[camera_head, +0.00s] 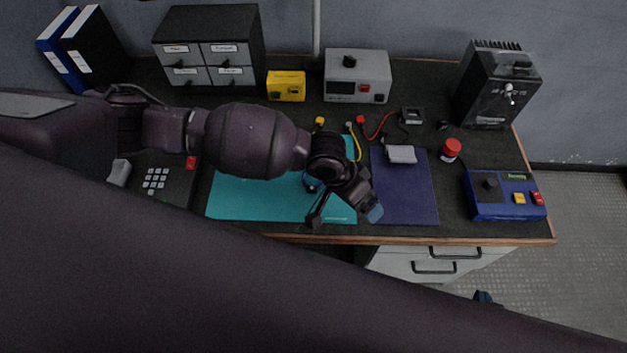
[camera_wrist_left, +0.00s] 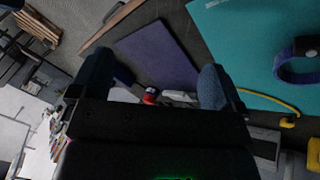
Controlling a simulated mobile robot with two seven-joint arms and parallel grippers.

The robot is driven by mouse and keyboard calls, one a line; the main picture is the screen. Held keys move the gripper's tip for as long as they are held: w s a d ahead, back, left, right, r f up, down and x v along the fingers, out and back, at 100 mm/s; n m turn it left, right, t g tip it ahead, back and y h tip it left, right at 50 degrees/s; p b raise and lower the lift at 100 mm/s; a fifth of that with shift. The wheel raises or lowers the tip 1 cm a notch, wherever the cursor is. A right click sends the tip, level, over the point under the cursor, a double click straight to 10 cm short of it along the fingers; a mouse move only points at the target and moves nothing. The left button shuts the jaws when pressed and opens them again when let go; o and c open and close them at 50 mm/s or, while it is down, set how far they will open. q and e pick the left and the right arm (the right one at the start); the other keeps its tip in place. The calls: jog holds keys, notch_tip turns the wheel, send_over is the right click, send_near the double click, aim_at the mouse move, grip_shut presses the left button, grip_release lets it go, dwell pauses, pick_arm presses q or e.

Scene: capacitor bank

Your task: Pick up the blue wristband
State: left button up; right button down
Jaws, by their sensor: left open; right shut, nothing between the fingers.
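The blue wristband (camera_wrist_left: 281,68) is a loop with a dark block, lying on the teal mat at the right of the left wrist view. In the head view only a blue bit of it (camera_head: 312,183) shows; my left arm hides the rest. My left gripper (camera_head: 345,214) is open and empty over the front right of the teal mat (camera_head: 240,200), to the front right of the wristband and apart from it. Its two fingers frame the purple mat in the left wrist view. My right gripper (camera_head: 485,297) is shut and empty in front of the drawers, only its tip showing.
A purple mat (camera_head: 405,200) lies right of the teal one, with a grey box (camera_head: 401,154) on it. A yellow cable (camera_head: 355,145) runs near the teal mat.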

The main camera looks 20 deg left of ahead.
pick_arm(q)
jog(key=w+a+r+n+y, duration=0.1)
jog(key=w+a+y, duration=0.2)
jog(key=a, duration=0.4)
jog(key=w+a+r+n+y, duration=0.2)
jog(key=w+a+y, duration=0.15)
jog(key=a, duration=0.25)
jog(key=b, duration=0.1)
send_over(310, 184)
jog(key=shift+g+h, duration=0.3)
jog(key=shift+h, duration=0.15)
jog(key=f, duration=0.5)
jog(key=shift+w+a+f, duration=0.1)
jog(key=shift+w+a, duration=0.05)
jog(key=shift+w, duration=0.1)
jog(key=f, duration=0.3)
jog(key=f+b, duration=0.1)
jog(key=f, duration=0.1)
jog(key=shift+s+d+f, duration=0.1)
jog(key=shift+s+d, duration=0.1)
jog(key=shift+d, duration=0.05)
jog(key=shift+f, duration=0.3)
pick_arm(e)
notch_tip(310, 184, down, 2)
jog(key=shift+w+a+f, duration=0.1)
jog(key=shift+a+f, duration=0.05)
jog(key=shift+f, duration=0.1)
